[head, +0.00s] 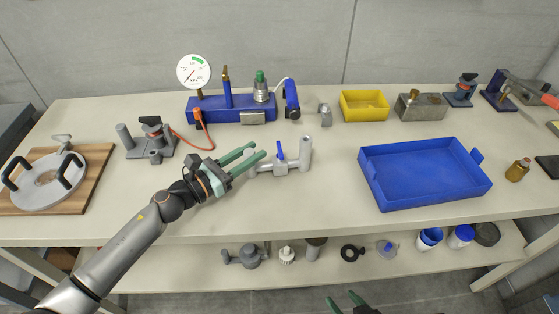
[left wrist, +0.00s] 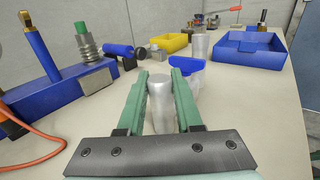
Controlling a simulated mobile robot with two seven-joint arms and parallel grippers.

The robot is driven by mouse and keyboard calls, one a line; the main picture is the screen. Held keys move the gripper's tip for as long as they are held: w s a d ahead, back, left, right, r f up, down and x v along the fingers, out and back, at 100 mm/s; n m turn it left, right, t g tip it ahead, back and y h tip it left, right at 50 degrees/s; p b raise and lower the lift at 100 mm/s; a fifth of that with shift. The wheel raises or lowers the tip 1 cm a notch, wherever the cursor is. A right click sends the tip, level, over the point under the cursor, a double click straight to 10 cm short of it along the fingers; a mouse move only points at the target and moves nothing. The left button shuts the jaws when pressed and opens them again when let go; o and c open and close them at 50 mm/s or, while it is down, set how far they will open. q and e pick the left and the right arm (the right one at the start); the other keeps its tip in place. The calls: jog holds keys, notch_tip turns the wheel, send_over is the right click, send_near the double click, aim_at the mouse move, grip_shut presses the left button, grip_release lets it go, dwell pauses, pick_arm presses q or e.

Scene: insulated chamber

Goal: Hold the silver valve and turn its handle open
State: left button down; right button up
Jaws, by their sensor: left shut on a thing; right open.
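The silver valve (head: 296,165) stands on the table just left of the table's middle, with a blue handle (head: 280,150) on top. My left gripper (head: 257,152) is at the valve's left end. In the left wrist view its green fingers are shut on the valve's silver pipe end (left wrist: 161,105), one on each side. The blue handle also shows beyond the fingers (left wrist: 187,64). My right gripper (head: 346,302) is at the bottom edge of the head view, open and empty, in front of the table and away from the valve.
A blue gauge block (head: 232,116) stands behind the valve, with an orange hose (head: 193,143) to its left. A blue tray (head: 425,200) lies to the right and a yellow bin (head: 364,105) behind. Table in front of the valve is clear. Several parts sit on the lower shelf.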

jog(key=shift+f, duration=0.2)
dwell(0.4)
dwell(0.6)
jog(key=c, duration=0.4)
